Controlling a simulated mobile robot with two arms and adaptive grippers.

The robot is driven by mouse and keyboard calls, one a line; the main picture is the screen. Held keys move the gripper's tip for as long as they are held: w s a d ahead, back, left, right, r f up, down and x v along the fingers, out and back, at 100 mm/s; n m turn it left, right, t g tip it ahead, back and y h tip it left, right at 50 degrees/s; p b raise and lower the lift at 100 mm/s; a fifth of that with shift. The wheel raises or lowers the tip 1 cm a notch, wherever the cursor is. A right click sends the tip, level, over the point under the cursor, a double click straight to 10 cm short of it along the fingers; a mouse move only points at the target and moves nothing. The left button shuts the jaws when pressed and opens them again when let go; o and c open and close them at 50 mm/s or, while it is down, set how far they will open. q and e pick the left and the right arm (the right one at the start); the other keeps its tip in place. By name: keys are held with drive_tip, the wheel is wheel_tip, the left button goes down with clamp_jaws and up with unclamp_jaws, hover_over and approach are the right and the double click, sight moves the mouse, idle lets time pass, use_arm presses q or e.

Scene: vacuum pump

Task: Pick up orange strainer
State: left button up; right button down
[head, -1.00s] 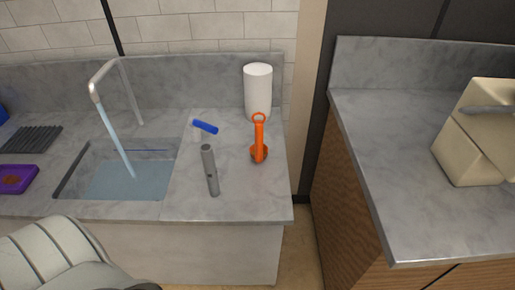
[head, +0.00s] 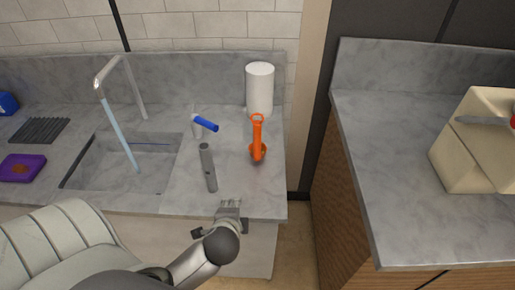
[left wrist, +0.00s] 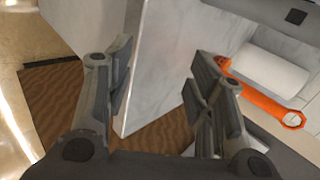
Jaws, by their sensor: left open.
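The orange strainer (head: 257,139) stands on the grey counter, its ringed handle up and its bowl low, in front of a white paper roll. In the left wrist view the orange handle (left wrist: 264,102) with its ring shows at the right, beyond the right finger. My left gripper (head: 231,203) is at the counter's front edge, below and left of the strainer in the head view and apart from it. In the left wrist view its two fingers (left wrist: 155,85) are spread, with the counter's corner and side panel behind the gap. My right gripper is not in view.
A grey cylinder (head: 208,168) stands left of the strainer. A blue-headed item (head: 205,123) and the white roll (head: 260,88) are behind. The sink (head: 85,168) with running tap is left. A gap separates this counter from the right one (head: 425,225).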

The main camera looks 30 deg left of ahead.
sight(256, 131)
use_arm(q)
drive_tip(key=w+a+r+m+t, duration=0.1)
drive_tip(key=w+m, duration=0.1)
drive_tip(key=w+a+r+m+t+y, duration=0.1)
drive_tip(key=w+r+m, duration=0.1)
drive_tip(key=m, duration=0.1)
drive_tip(key=w+a+r+m+t+y, duration=0.1)
drive_tip(key=w+m, duration=0.1)
drive_tip(key=shift+w+a+r+m+t, duration=0.2)
drive_tip(key=shift+w+a+m+t, duration=0.1)
drive_tip(key=shift+w+m, duration=0.1)
drive_tip(key=w+r+m+t, duration=0.2)
drive_tip(key=w+m, duration=0.2)
drive_tip(key=w+a+r+m+t, duration=0.1)
drive_tip(key=w+r+m, duration=0.1)
drive_tip(key=w+m, duration=0.2)
drive_tip(key=w+r+m+t+p, duration=0.1)
drive_tip(key=w+m+t, duration=0.1)
drive_tip(key=w+m, duration=0.2)
drive_tip(key=shift+w+a+r+m+t+h, duration=0.1)
drive_tip(key=shift+a+r+m+t+h, duration=0.25)
drive_tip(key=shift+m, duration=0.25)
drive_tip(key=x, duration=0.3)
drive_tip(key=p+x, duration=0.1)
drive_tip(key=shift+w+a+r, duration=0.15)
drive_tip(key=shift+a+r, duration=0.05)
drive_tip(key=shift+r, duration=0.05)
drive_tip(key=shift+w+a, duration=0.15)
drive_tip(key=shift+w, duration=0.25)
drive_tip(key=shift+s, duration=0.1)
